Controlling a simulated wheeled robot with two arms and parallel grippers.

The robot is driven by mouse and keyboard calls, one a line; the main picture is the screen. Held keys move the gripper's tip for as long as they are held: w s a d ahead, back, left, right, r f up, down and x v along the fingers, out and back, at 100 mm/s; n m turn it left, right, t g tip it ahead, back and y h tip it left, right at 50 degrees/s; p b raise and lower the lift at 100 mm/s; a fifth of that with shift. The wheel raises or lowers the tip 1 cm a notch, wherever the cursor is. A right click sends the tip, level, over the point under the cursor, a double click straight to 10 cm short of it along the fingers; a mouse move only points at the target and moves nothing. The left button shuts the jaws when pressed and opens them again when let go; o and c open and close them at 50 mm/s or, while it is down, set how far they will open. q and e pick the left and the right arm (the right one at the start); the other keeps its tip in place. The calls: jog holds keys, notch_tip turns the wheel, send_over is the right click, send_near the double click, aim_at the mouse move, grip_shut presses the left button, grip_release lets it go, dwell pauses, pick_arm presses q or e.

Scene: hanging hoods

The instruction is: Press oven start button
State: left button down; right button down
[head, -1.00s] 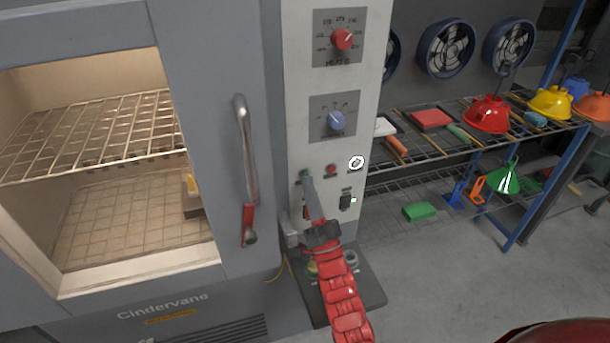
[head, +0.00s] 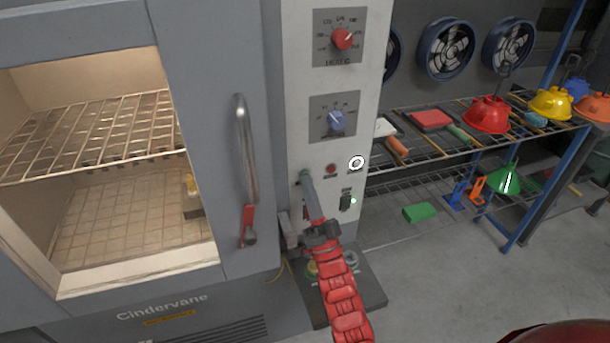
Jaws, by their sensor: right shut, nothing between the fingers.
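The oven (head: 225,150) stands at the left with its control panel (head: 300,100) facing me. A small green button (head: 304,172) sits at the left of the panel's lower button row, partly covered by my fingertips. My right gripper (head: 306,178) is shut and empty, pointing up at this green button. The fingertips overlap the button's lower edge in the picture; I cannot tell whether they touch or press it. A red button (head: 331,169) and a white round one (head: 356,163) are to its right. My left gripper is not in view.
The oven handle (head: 246,150) sticks out left of my gripper. A red knob (head: 342,39) and a blue knob (head: 336,121) are above, and a dark switch (head: 345,202) is right of my gripper. A shelf rack (head: 470,150) with hoods stands at the right.

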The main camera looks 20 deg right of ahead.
jog(key=shift+s, duration=0.55)
jog(key=shift+s, duration=0.1)
jog(key=s, duration=0.5)
jog(key=shift+d+p, duration=0.1)
jog(key=shift+p, duration=0.2)
dwell(0.5)
